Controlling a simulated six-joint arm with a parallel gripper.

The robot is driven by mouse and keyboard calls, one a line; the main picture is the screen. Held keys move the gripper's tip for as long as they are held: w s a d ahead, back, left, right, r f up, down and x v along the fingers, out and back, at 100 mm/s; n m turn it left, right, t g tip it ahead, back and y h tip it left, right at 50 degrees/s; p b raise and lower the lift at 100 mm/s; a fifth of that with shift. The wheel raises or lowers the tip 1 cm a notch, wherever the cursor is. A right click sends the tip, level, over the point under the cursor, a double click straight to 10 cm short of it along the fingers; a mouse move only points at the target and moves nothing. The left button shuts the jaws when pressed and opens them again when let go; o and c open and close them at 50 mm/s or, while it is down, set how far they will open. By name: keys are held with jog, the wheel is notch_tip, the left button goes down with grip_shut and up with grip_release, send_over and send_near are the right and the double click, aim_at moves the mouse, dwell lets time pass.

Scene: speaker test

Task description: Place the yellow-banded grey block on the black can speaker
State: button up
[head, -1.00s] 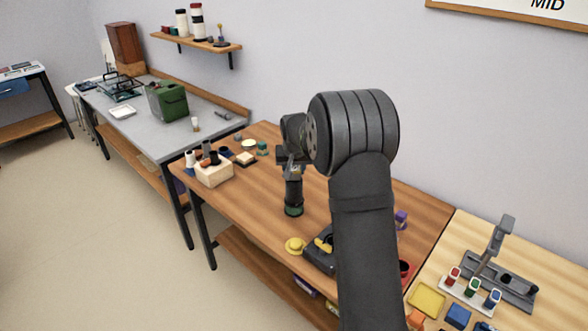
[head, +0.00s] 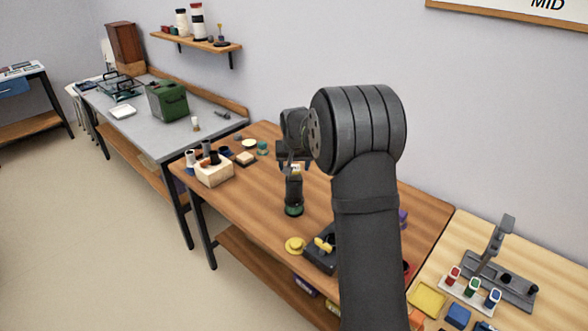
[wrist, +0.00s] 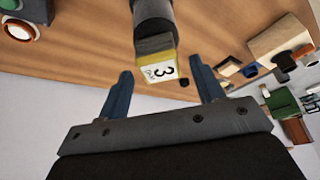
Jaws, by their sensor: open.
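The black can speaker (head: 294,192) stands upright on the wooden bench, with a green ring at its base. Its dark body also shows at the top of the wrist view (wrist: 153,18). The yellow-banded grey block (wrist: 157,63), with a white label marked "3", sits on the speaker's top end and appears to touch it. The block is small and partly hidden by my gripper in the head view (head: 296,169). My gripper (wrist: 161,68) is open, one finger on each side of the block, with gaps visible between fingers and block.
A pale holder block (head: 213,175) with dark pieces stands at the bench's left end. A yellow knob-like piece (head: 294,245) and a dark box (head: 320,255) lie near the front edge. My arm hides part of the bench's right side. Bare wood surrounds the speaker.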

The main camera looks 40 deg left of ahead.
jog(key=v, duration=1)
jog(key=shift+f, duration=0.1)
jog(key=x, duration=1.2)
jog(key=shift+r, duration=1.55)
